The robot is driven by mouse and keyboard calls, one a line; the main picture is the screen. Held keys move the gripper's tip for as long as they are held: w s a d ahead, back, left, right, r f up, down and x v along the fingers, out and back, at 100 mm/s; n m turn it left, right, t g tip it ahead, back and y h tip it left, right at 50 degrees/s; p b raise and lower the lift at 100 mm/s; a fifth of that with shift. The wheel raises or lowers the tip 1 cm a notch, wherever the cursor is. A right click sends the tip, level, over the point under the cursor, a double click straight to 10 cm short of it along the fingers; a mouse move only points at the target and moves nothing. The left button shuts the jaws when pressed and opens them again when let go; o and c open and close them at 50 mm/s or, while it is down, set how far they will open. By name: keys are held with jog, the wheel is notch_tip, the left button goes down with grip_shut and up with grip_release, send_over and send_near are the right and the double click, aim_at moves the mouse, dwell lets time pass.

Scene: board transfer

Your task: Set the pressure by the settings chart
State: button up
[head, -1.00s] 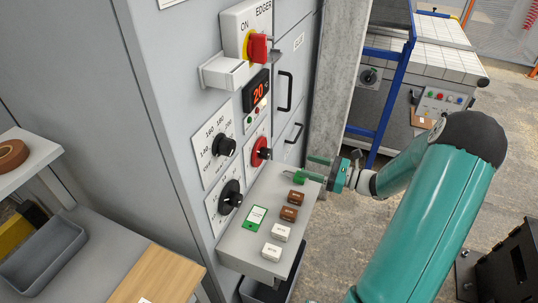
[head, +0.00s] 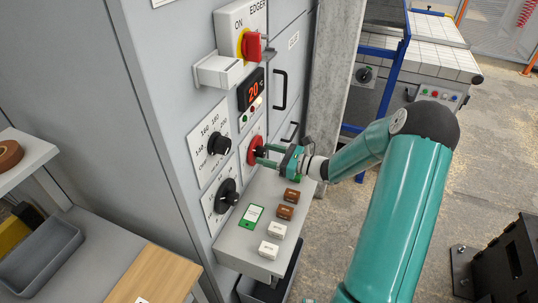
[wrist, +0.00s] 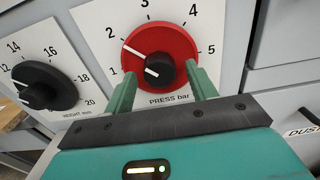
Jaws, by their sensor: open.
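The pressure dial (head: 253,150) is a red disc with a black centre knob on the grey cabinet. In the wrist view the dial (wrist: 174,44) reads "PRESS bar", with a scale from 1 to 5. A white line on the red disc points near 2, and the black knob has a short white mark. My gripper (head: 263,155) is open at the dial. In the wrist view its fingers (wrist: 162,80) stand on either side of the black knob; I cannot tell whether they touch. A green-edged card (head: 251,217) lies on the shelf, its print too small to read.
The shelf (head: 234,248) also holds brown blocks (head: 285,211) and white blocks (head: 277,230). A black height dial (wrist: 45,86) sits left of the pressure dial. Above are another black dial (head: 218,144), a display (head: 251,89) showing 20 and a red switch (head: 254,45).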

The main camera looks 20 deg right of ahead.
jog(key=c, duration=1)
jog(key=shift+m, duration=0.4)
jog(key=m, duration=0.4)
jog(key=shift+s+m, duration=0.1)
jog(key=shift+m, duration=1.9)
jog(key=o, duration=1)
